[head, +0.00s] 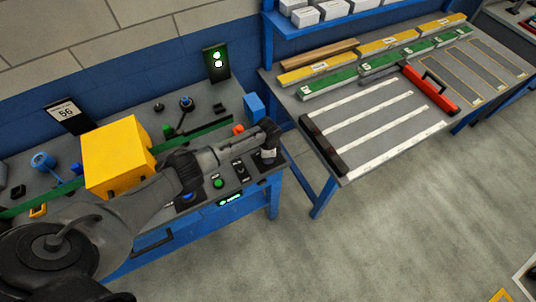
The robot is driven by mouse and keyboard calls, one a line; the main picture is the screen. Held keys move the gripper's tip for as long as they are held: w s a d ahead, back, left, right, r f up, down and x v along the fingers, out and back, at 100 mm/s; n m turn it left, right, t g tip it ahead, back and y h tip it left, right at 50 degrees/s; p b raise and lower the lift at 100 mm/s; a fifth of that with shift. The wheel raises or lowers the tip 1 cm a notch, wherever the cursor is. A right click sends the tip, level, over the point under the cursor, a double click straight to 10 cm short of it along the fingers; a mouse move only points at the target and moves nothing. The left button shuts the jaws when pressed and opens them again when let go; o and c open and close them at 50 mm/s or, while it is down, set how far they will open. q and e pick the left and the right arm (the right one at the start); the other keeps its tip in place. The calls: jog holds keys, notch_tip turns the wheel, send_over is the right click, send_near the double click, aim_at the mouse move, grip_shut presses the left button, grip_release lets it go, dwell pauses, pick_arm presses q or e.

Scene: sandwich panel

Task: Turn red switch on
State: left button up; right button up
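The blue workbench's control panel is at the left of the head view. Small black switches (239,170) with tiny labels sit near its front right corner. The labels are too small to read, so I cannot tell which is the red switch. A green button (217,183) is left of them. My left arm reaches across the panel from the lower left, with its gripper (268,153) low over the front right corner, just right of the switches. It covers part of the panel there. Whether its fingers are apart or touching anything is unclear. My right gripper is out of view.
A yellow block (116,156) sits on a green strip behind my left arm. An orange-red part (238,129) and a blue block (254,106) are near the gripper. A dark indicator box (216,62) shows two lit lights. A second table (385,125) stands right, across a gap.

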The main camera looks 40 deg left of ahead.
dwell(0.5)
pick_arm(q)
jog(key=o, duration=0.9)
notch_tip(320, 180, up, 14)
jog(key=p, duration=0.1)
jog(key=shift+p, duration=0.35)
jog(key=shift+f, duration=0.1)
